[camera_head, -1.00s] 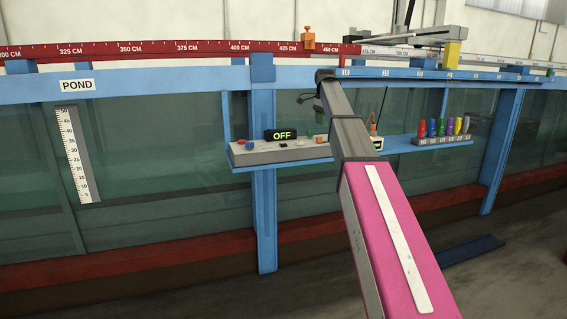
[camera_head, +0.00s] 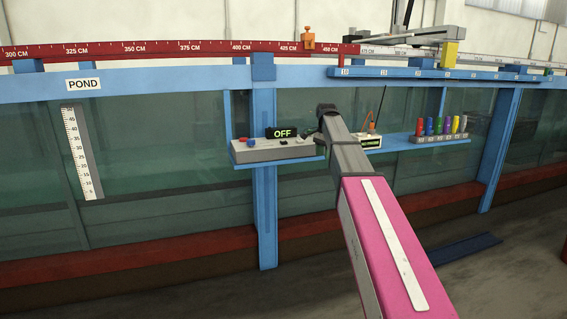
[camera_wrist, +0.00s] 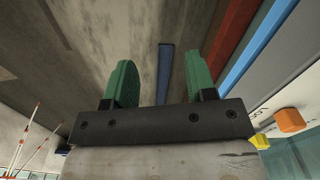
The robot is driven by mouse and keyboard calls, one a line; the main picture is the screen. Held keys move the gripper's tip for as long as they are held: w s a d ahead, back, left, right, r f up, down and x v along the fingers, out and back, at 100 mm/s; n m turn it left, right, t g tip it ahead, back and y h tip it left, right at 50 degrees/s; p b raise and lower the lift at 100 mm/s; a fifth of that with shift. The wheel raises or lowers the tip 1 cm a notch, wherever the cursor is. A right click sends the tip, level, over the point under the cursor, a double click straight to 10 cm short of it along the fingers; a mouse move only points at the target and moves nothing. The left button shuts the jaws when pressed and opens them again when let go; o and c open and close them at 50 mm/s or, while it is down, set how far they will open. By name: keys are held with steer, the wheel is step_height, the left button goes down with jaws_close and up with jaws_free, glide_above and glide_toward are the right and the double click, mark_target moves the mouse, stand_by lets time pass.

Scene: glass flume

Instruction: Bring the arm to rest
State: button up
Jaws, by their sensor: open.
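My gripper shows in the wrist view (camera_wrist: 155,85), with two green fingers standing wide apart and nothing between them. In the head view my pink and grey arm reaches forward toward the flume, and its grey end covers part of the blue shelf. The gripper's fingers cannot be made out in the head view. The control box (camera_head: 275,149) with a display reading OFF (camera_head: 282,133) sits on the shelf just left of the arm's end. A small meter (camera_head: 369,141) stands just right of it.
A rack of coloured bottles (camera_head: 440,129) stands on the shelf at right. The glass flume (camera_head: 150,160) has blue posts (camera_head: 265,190) and a red ruled rail (camera_head: 150,50) with an orange clamp (camera_head: 309,38). A dark blue strip (camera_head: 464,250) lies on the floor at right.

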steer(key=s+d+f+n, duration=0.1)
steer(key=s+f+n, duration=0.2)
steer(key=s+f, duration=0.6)
steer(key=s+f+n, duration=0.2)
steer(key=s+f, duration=0.2)
steer(key=f, duration=0.9)
steer(key=s+f+n, duration=0.6)
steer(key=s+f, duration=0.9)
steer(key=s, duration=0.4)
steer(key=shift+s+d+n, duration=0.3)
steer(key=shift+s+d, duration=0.05)
steer(key=shift+d, duration=0.05)
